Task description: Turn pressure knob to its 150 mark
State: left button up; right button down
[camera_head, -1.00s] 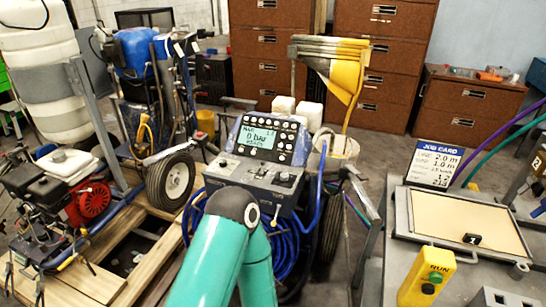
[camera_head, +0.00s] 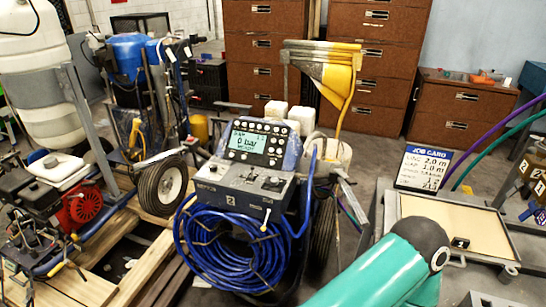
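The line striper's control panel (camera_head: 240,187) stands in the middle, with small dark knobs and switches on its sloped lower face. Which of them is the pressure knob, and where its mark points, is too small to tell. A lit green display (camera_head: 256,142) above it reads 0 bar, with rows of buttons around it. A teal arm link of mine crosses the lower right, ending in a dark joint. Neither gripper shows in the view. Nothing of mine covers the panel.
A blue coiled hose (camera_head: 235,250) hangs below the panel. A job card (camera_head: 428,167) stands behind a framed tan board (camera_head: 455,222) on the right. A wheel (camera_head: 163,188) and an engine (camera_head: 82,205) are at the left. Brown drawer cabinets (camera_head: 365,60) stand behind.

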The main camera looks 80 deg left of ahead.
aim_at(213, 168)
jog(key=z, duration=0.35)
jog(key=k, duration=1.65)
jog(key=z, duration=1.35)
jog(key=i, duration=0.1)
jog(key=u, duration=3.4)
jog(key=i, duration=1.35)
jog(key=z, duration=0.2)
jog(key=k, duration=0.55)
